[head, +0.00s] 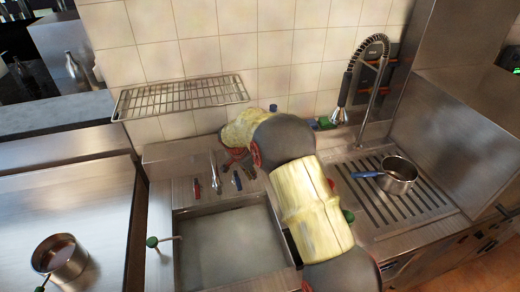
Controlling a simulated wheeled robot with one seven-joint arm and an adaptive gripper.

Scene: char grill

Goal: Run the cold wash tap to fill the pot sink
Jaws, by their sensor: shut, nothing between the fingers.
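The sink basin (230,250) is a square steel well at bottom centre; its floor looks smooth and grey, and I cannot tell if it holds water. Small fittings with a red part (196,188) and a blue part (237,181) sit on the steel deck behind it. My gripper (234,157), a small reddish shape, is shut and empty just behind these fittings, partly hidden by my arm. Contact is unclear. A coiled-spring spray tap (341,112) stands at the back right. I see no running stream.
A wire rack (182,96) juts from the tiled wall. A pot (397,175) with a blue handle stands on the ribbed drainboard (430,195). A green-knobbed rod (153,241) is at the basin's left. Another pot (60,258) stands on the left counter. My arm covers the basin's right side.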

